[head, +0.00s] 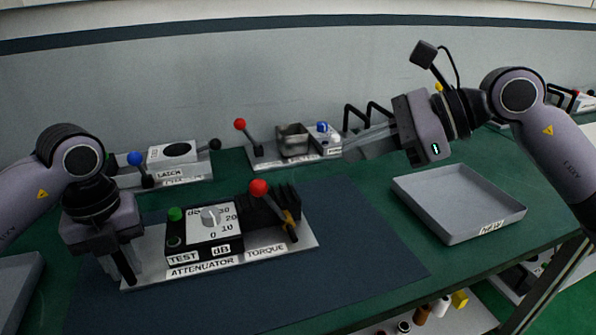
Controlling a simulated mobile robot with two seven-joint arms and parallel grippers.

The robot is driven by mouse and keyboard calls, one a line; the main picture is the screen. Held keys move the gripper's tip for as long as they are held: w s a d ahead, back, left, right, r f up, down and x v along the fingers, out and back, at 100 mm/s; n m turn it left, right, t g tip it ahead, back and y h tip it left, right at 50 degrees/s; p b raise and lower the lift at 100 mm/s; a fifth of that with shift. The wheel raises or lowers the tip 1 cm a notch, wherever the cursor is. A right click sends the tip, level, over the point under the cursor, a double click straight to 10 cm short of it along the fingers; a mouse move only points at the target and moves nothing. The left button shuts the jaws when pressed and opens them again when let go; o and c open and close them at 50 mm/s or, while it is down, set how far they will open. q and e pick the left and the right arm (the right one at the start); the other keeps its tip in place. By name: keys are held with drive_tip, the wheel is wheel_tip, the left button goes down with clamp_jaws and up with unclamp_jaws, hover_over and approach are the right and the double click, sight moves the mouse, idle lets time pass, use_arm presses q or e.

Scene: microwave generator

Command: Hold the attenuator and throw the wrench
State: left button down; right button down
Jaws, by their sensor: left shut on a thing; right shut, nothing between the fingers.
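The attenuator (205,236) is a black box with a white dial face and a grey knob, on a light base plate on the dark blue mat. The wrench (276,208) is a dark lever with a red ball end, tilted up to the left, at the plate's right part labelled TORQUE. My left gripper (127,272) is shut on the left end of the attenuator's base; its fingertips are partly hard to make out. My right gripper (350,150) is shut and empty, above the back of the bench, up and to the right of the red ball, apart from the wrench.
A grey tray labelled NEW (458,203) lies at right. A panel with a red-ball lever and blue knob (290,148) stands behind, and a panel labelled LATCH (170,165) at back left. Another tray edge (18,285) shows at left. Mat front is clear.

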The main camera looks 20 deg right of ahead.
use_arm(q)
drive_tip(key=shift+a+f, duration=0.15)
drive_tip(key=shift+f, duration=0.05)
drive_tip(key=c, duration=0.9)
unclamp_jaws()
drive_tip(key=shift+w, duration=0.1)
drive_tip(key=shift+r, duration=0.1)
drive_tip(key=shift+r, duration=0.15)
wheel_tip(320, 180, up, 12)
drive_tip(key=shift+f, duration=0.15)
